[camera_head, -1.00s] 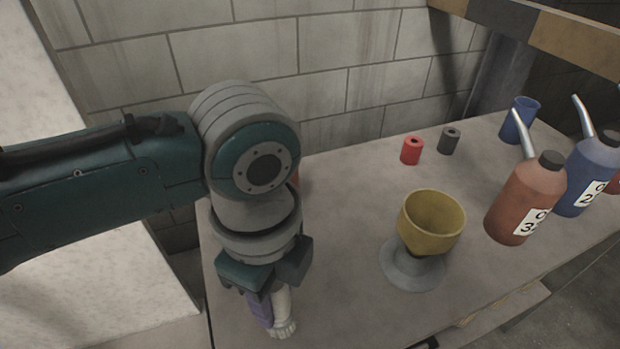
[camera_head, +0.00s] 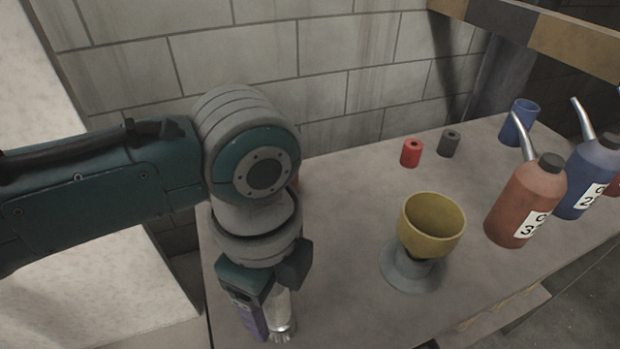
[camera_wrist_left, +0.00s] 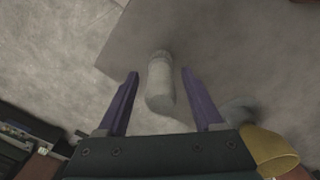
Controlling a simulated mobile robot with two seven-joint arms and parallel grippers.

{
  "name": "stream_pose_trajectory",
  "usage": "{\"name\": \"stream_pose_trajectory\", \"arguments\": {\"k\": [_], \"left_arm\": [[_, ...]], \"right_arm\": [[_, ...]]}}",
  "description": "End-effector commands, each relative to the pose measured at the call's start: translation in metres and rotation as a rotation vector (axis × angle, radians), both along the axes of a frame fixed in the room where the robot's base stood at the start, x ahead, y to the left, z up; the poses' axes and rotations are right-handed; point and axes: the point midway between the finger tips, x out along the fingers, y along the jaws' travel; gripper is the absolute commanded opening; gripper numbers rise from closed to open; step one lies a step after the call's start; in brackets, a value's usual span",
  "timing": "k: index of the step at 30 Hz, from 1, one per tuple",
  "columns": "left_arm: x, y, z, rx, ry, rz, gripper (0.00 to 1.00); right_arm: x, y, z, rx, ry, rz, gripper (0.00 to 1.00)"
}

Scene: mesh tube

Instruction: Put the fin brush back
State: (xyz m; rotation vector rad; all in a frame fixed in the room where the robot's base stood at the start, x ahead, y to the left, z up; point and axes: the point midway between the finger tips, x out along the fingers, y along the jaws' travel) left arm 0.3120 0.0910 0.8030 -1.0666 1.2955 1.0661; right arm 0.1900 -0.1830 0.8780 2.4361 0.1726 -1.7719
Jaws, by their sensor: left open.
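My left gripper (camera_head: 266,328) points down near the front left of the table, and its purple fingers are open. A pale grey-white cylinder with a ridged end (camera_head: 281,313) is between them. In the left wrist view this cylinder (camera_wrist_left: 160,85) lies between the two fingers, with a gap on each side. It may be the fin brush, but I cannot tell for sure, and I see no other brush. My right gripper is not in view.
A yellow cup (camera_head: 431,230) sits in a grey round stand (camera_head: 410,272) to the right. A red cylinder (camera_head: 411,153), a dark cylinder (camera_head: 449,143) and a blue cup (camera_head: 519,121) stand behind. Spouted bottles (camera_head: 526,202) are at the right. The table middle is clear.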

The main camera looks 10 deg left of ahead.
Motion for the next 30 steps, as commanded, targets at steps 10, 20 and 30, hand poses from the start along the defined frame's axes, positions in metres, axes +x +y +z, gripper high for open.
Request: {"name": "stream_pose_trajectory", "arguments": {"k": [10, 20, 30], "left_arm": [[0.001, 0.0, 0.075, -0.003, -0.004, 0.0, 0.68], [0.001, 0.0, 0.118, -0.001, -0.001, 0.001, 0.68], [-0.026, -0.024, 0.109, -0.134, -0.015, 0.19, 0.68]], "right_arm": [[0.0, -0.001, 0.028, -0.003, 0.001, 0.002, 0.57], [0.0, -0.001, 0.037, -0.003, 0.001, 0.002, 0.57], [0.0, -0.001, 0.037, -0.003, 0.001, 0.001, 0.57]]}}
